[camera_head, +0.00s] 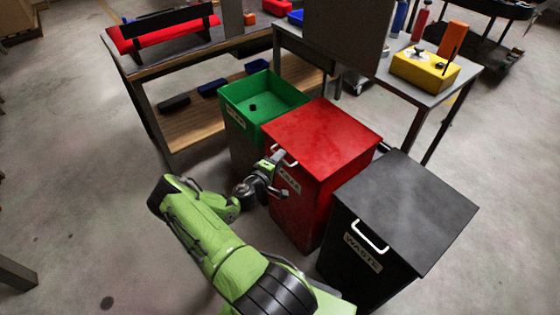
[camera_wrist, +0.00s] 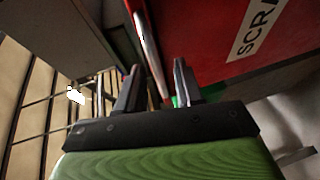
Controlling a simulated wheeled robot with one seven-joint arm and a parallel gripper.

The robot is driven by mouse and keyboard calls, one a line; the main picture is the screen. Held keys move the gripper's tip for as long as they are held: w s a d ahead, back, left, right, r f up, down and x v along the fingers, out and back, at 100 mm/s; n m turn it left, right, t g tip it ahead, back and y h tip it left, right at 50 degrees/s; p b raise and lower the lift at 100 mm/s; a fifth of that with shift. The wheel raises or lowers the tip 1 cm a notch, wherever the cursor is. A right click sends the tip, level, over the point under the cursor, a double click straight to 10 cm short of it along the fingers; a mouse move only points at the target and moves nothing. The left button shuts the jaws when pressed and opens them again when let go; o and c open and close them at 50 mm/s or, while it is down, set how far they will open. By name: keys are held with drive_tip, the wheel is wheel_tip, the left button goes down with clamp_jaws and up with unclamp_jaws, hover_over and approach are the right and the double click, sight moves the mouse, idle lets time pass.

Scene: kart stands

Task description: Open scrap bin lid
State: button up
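The red scrap bin (camera_head: 300,207) stands between a green bin and a black bin. Its red lid (camera_head: 325,135) lies flat and shut. A pale handle (camera_head: 289,160) sits at the lid's front edge, partly hidden by my gripper (camera_head: 279,174). In the wrist view, my gripper (camera_wrist: 157,65) has its two fingers apart. The handle (camera_wrist: 149,50) shows as a pale bar running down between the fingertips; I cannot tell if either finger touches it. The "SCRA" part of the bin's label (camera_wrist: 257,30) shows at the upper right.
The green bin (camera_head: 235,125) is open, with a small dark item inside. The black waste bin (camera_head: 340,240) has its lid shut and a white handle. Workbenches stand behind the bins; one holds a yellow box (camera_head: 425,72). Open floor lies at the left.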

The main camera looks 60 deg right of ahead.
drive_tip(key=shift+d, duration=0.65)
drive_tip(key=shift+f, duration=0.1)
drive_tip(key=c, duration=0.6)
clamp_jaws()
drive_tip(key=shift+a+f, duration=0.1)
